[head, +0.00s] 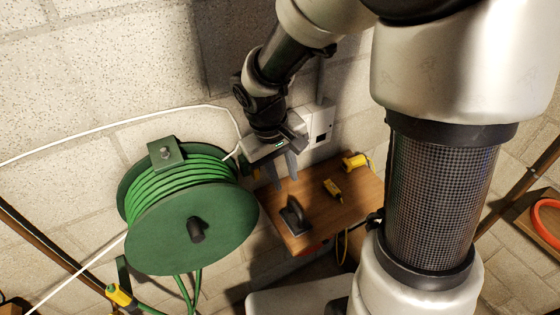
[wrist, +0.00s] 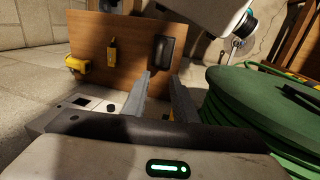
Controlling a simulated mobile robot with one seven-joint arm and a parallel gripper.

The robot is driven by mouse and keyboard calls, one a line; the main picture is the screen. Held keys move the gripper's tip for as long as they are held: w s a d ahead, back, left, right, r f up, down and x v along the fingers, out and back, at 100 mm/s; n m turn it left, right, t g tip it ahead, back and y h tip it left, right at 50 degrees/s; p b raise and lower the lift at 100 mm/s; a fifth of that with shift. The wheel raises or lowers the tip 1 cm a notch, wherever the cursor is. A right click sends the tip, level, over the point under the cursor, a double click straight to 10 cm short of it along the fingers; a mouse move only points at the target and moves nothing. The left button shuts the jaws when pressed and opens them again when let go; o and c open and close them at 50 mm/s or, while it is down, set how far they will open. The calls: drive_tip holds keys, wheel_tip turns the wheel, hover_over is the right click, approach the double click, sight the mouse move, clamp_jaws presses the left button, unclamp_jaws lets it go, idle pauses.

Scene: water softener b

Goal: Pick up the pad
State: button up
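The likely pad is a dark block with a raised, handle-like part (head: 293,218). It rests on the wooden shelf (head: 345,208) near its front left edge. In the wrist view the same dark block (wrist: 163,50) shows on the wooden board (wrist: 135,33), beyond my fingertips. My gripper (head: 282,170) is above the shelf's back left corner, apart from the pad. In the wrist view the two fingers of my gripper (wrist: 161,82) are spread with nothing between them.
A large green hose reel (head: 190,230) stands left of the shelf. Two yellow tools, one small (head: 333,189) and one at the back (head: 355,161), lie on the shelf. A pale wall box (head: 318,125) is behind my gripper. A white cable runs along the wall.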

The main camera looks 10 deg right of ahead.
sight(295, 206)
drive_tip(key=f, duration=0.3)
drive_tip(key=d+f, duration=0.1)
drive_tip(key=f, duration=0.2)
drive_tip(key=d+f, duration=0.1)
drive_tip(key=f, duration=0.2)
drive_tip(key=shift+w+f+b, duration=0.25)
drive_tip(key=shift+f+b, duration=0.05)
drive_tip(key=shift+b, duration=0.1)
drive_tip(key=f, duration=0.2)
drive_tip(key=d+f, duration=0.1)
drive_tip(key=f, duration=0.1)
drive_tip(key=shift+s+d+f, duration=0.1)
drive_tip(key=shift+s, duration=0.1)
drive_tip(key=shift+w+d+f, duration=0.1)
drive_tip(key=shift+f, duration=0.3)
clamp_jaws()
